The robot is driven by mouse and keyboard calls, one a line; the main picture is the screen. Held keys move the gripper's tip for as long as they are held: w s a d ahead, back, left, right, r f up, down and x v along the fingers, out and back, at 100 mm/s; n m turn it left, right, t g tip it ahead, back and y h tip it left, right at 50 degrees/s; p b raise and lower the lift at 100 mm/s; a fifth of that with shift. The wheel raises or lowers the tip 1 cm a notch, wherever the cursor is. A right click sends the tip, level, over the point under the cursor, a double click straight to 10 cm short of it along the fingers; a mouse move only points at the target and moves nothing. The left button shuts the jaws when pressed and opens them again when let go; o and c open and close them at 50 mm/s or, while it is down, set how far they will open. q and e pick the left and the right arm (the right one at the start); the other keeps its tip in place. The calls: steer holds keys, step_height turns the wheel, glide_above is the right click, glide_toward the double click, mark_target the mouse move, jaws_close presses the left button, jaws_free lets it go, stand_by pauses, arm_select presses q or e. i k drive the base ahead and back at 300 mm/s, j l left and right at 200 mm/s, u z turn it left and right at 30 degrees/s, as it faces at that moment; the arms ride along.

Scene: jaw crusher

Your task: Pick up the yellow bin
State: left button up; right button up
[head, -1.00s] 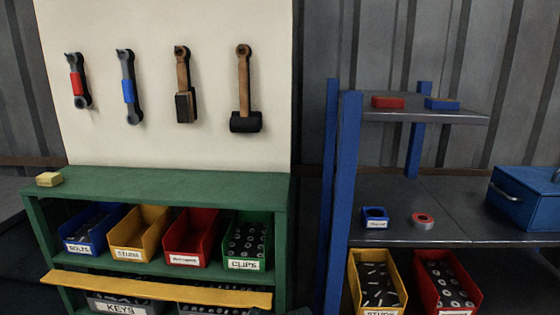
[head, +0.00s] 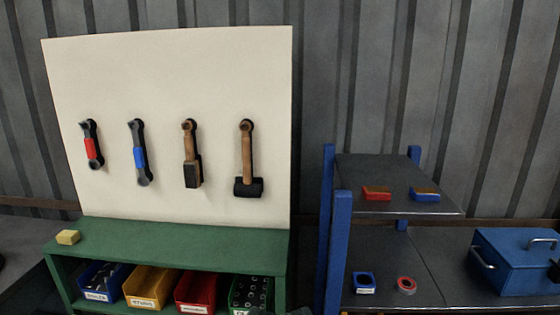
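A yellow bin (head: 149,284) labelled STUDS stands in the green shelf unit, between a blue bin (head: 101,278) and a red bin (head: 196,289). Its lower front is close to the bottom edge of the picture, and its contents cannot be made out. Neither gripper can be made out in the head view. A small dark shape at the bottom edge, right of the bins, is too cut off to identify.
A green bin (head: 250,292) stands right of the red one, under the green top (head: 190,243) holding a yellow block (head: 68,237). Tools hang on the white board (head: 215,80). The blue-post rack (head: 341,250) at right holds a blue toolbox (head: 518,262) and small items.

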mark_target(148, 287)
steer(key=k+l+u, duration=0.3)
steer(key=k+u, duration=0.15)
steer(key=k+l+u, duration=0.15)
steer(key=k+u, duration=0.25)
steer(key=i+j+z, duration=0.3)
steer(key=i+j, duration=0.2)
steer(key=i+j+z, duration=0.15)
steer(key=j, duration=0.25)
steer(key=i+j+z, duration=0.3)
steer(key=j, duration=0.4)
steer(key=i+j+z, duration=0.15)
steer(key=i+j, duration=0.15)
steer(key=j, duration=0.1)
